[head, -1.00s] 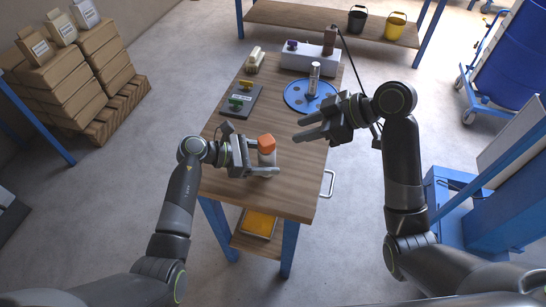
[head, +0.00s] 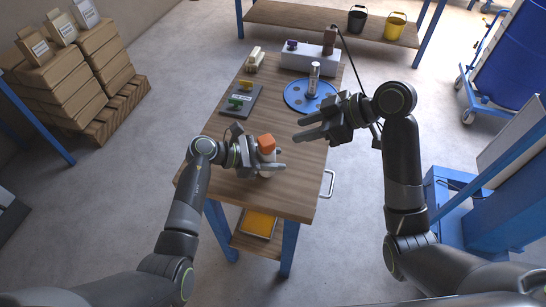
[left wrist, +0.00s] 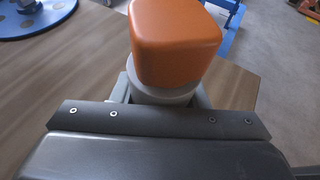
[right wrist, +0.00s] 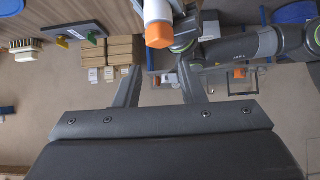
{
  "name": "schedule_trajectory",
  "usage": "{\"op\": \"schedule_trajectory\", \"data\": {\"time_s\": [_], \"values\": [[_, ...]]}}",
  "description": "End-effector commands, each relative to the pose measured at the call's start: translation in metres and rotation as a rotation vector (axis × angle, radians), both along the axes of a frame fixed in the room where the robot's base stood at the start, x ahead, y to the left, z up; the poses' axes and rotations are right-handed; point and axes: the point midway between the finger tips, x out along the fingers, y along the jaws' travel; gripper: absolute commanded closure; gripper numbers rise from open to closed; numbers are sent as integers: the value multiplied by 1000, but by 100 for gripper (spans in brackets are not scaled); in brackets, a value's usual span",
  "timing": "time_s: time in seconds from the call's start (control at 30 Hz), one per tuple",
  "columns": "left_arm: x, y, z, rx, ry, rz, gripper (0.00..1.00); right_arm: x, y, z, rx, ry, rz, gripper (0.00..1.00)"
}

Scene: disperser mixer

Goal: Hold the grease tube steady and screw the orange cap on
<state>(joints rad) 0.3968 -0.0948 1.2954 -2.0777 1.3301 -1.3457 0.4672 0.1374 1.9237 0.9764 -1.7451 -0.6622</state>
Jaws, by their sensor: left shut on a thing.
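The grease tube (head: 267,157) stands upright near the front of the wooden table, pale, with the squarish orange cap (head: 266,142) on its top. My left gripper (head: 274,160) is shut on the tube from the left, below the cap. In the left wrist view the orange cap (left wrist: 174,42) sits above a white collar (left wrist: 160,94); I cannot tell how tight it is. My right gripper (head: 300,131) is open and empty, to the right of and behind the tube. The tube (right wrist: 157,10) and cap (right wrist: 158,36) show beyond its fingers in the right wrist view.
A blue round plate (head: 297,103) with a clear cylinder (head: 314,78) stands farther back, near a white machine base (head: 300,61). A dark board (head: 244,103) with green and yellow handles lies at the left. The table surface (head: 238,193) around the tube is mostly clear.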

Motion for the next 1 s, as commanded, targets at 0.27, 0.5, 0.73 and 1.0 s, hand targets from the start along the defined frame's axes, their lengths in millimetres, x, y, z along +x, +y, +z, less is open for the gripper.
{"op": "schedule_trajectory", "data": {"time_s": [0.27,0.5,0.73,1.0], "values": [[0,0,0,0,0,0,82,0,-3,5,-1,-3,0,64],[0,0,0,0,0,0,82,-4,-14,26,-3,-3,0,64],[0,0,0,0,0,0,82,-7,-24,46,-3,-3,0,64],[0,0,0,0,0,0,82,-11,-36,70,-3,-3,0,64]]}}
